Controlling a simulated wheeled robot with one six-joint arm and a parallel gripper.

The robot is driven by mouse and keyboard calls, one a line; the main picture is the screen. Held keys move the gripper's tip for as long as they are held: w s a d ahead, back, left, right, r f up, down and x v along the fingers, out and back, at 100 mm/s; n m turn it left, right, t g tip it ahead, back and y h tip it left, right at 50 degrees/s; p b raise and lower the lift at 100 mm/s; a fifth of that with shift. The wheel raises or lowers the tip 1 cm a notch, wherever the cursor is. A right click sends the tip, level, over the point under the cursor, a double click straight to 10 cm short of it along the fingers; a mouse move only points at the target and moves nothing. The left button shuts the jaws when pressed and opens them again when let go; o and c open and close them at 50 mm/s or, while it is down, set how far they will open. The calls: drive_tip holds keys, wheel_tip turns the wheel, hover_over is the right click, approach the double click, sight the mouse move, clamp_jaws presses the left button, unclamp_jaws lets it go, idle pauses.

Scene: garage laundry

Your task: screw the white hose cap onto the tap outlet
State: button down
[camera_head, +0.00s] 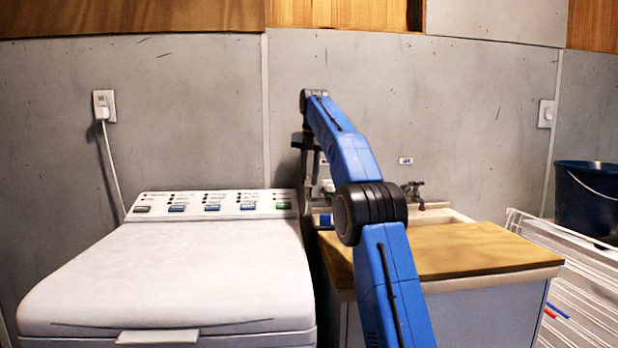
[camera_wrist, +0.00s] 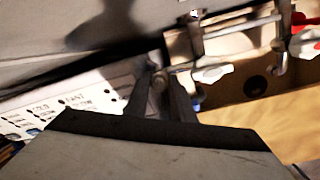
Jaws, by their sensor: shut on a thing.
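In the wrist view, my gripper (camera_wrist: 160,80) is shut on a small, pale, round piece that looks like the white hose cap (camera_wrist: 159,84). Only its end shows between the fingertips. A thin metal stem runs from beside the fingertips to a white, lobed tap handle (camera_wrist: 213,72). Whether the cap touches the tap outlet cannot be told, as the outlet is not clearly visible. In the head view, my gripper (camera_head: 312,168) points down near the wall, between washer and sink, partly hidden by my arm.
A white washing machine (camera_head: 170,270) stands on the left. A wooden board (camera_head: 465,250) covers part of the sink cabinet. Another tap (camera_head: 413,191) is on the wall, right of my arm. A drying rack (camera_head: 575,290) and dark bucket (camera_head: 590,200) stand at the right.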

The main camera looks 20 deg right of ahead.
drive_tip(key=shift+w+a, duration=0.1)
drive_tip(key=shift+a, duration=0.15)
drive_tip(key=m, duration=0.5)
drive_tip(key=shift+h, duration=0.4)
drive_tip(key=shift+m, duration=0.3)
drive_tip(key=m, duration=0.5)
drive_tip(key=shift+m+g+h, duration=0.3)
drive_tip(key=shift+m, duration=0.1)
drive_tip(key=c, duration=1.4)
unclamp_jaws()
drive_tip(key=shift+d, duration=0.1)
